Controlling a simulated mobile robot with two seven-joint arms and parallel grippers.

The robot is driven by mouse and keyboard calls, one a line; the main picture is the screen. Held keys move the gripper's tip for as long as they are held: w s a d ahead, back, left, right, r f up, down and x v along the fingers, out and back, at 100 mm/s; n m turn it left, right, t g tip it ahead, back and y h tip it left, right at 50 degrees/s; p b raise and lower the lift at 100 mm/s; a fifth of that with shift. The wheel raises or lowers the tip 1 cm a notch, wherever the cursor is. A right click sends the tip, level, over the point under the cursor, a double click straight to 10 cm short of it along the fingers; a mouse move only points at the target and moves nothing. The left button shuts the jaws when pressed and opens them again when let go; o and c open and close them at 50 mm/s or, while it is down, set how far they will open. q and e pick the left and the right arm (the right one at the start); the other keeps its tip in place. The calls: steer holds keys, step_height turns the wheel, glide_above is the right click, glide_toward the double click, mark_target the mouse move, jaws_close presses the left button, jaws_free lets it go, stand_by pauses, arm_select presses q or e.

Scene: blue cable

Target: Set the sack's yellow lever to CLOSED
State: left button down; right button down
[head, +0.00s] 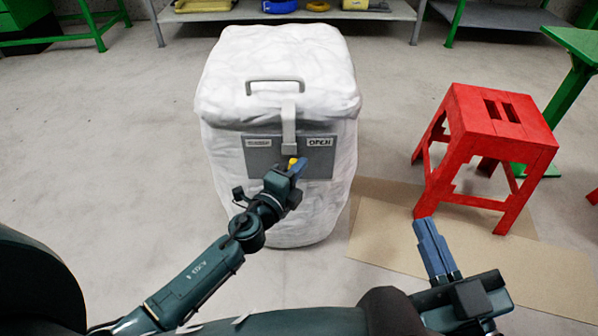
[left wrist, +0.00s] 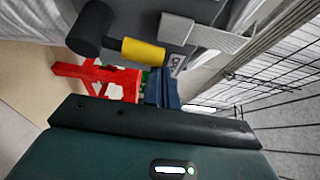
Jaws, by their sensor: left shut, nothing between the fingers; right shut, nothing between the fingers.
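The white sack (head: 278,75) stands upright on the floor with a grey plate (head: 262,160) on its front. The plate's right label reads OPEN (head: 320,142); the left label (head: 258,143) is too small to read. The yellow lever (head: 293,162) is mostly hidden by my left gripper in the head view. In the left wrist view its yellow end (left wrist: 143,49) points from a dark round hub (left wrist: 90,30) towards the OPEN label's side. My left gripper (head: 298,166) is shut and empty beside the lever; contact cannot be told. My right gripper (head: 424,226) is shut and empty, off to the right.
A red stool (head: 490,125) stands right of the sack, by a brown floor sheet (head: 385,225). A metal shelf (head: 385,12) is behind. A green-legged table (head: 575,50) is at right. The floor left of the sack is clear.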

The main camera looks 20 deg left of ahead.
arm_select(q)
steer(key=shift+s+a+r, duration=0.15)
steer(key=shift+s+a, duration=0.1)
steer(key=shift+a, duration=0.6)
steer(key=shift+s+a, duration=0.2)
steer(key=shift+a, duration=0.35)
steer(key=a, duration=0.1)
steer(key=a+f, duration=0.1)
steer(key=shift+s+a, duration=0.35)
steer(key=shift+s, duration=0.05)
arm_select(e)
steer(key=shift+s+r, duration=0.1)
